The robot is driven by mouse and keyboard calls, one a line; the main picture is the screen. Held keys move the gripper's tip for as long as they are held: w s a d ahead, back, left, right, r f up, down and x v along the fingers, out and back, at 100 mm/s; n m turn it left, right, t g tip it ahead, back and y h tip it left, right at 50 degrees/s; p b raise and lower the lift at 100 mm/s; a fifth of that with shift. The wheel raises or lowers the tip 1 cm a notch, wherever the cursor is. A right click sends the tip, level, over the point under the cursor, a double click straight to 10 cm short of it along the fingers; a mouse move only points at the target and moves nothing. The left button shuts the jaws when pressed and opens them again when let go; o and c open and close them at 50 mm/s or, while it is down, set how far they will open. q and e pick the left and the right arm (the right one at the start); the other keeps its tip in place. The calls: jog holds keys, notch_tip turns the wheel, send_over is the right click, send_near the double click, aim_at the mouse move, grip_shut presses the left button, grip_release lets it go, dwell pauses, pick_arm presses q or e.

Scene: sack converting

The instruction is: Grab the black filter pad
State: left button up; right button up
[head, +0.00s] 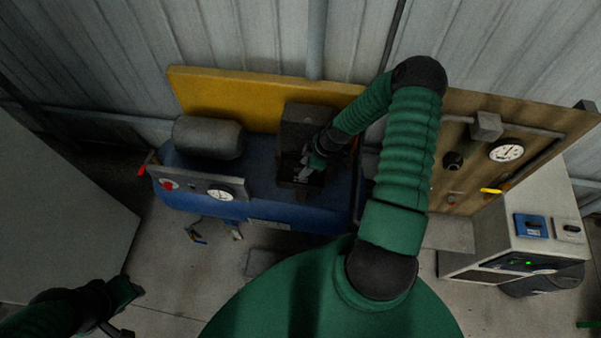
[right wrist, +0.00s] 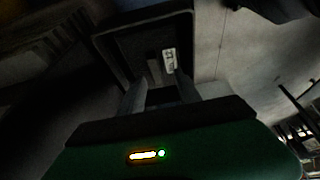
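My right gripper (head: 306,168) reaches into a dark open-fronted housing (head: 303,113) on top of a blue tank. In the right wrist view its two fingers (right wrist: 160,92) stand apart at the housing's mouth. A dark grey upright piece (right wrist: 155,72) and a white printed label (right wrist: 169,60) show inside, beyond the fingertips. The black filter pad cannot be made out surely against the dark interior; that grey piece may be part of it. My left gripper (head: 132,311) is at the lower left, away from the housing, with its fingers apart and empty.
The blue tank (head: 270,212) carries a grey cylinder (head: 208,137), a gauge (head: 220,194) and a red-handled valve (head: 142,170). A yellow board (head: 235,95) stands behind. A gauge panel (head: 460,185) and a pale control cabinet (head: 520,225) are at right.

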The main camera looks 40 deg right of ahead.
jog(key=f, duration=0.2)
jog(key=w+f, duration=0.1)
jog(key=shift+d, duration=0.25)
jog(key=shift+d+f, duration=0.1)
jog(key=shift+d, duration=0.1)
jog(key=shift+s, duration=0.15)
jog(key=shift+a, duration=0.15)
jog(key=shift+c, duration=0.4)
jog(key=shift+a+r, duration=0.2)
jog(key=shift+a, duration=0.15)
grip_shut()
jog(key=shift+d, duration=0.3)
pick_arm(q)
jog(key=shift+w+d+r, duration=0.1)
jog(key=shift+d+r, duration=0.35)
jog(key=shift+d, duration=0.15)
pick_arm(e)
jog(key=shift+r, duration=0.1)
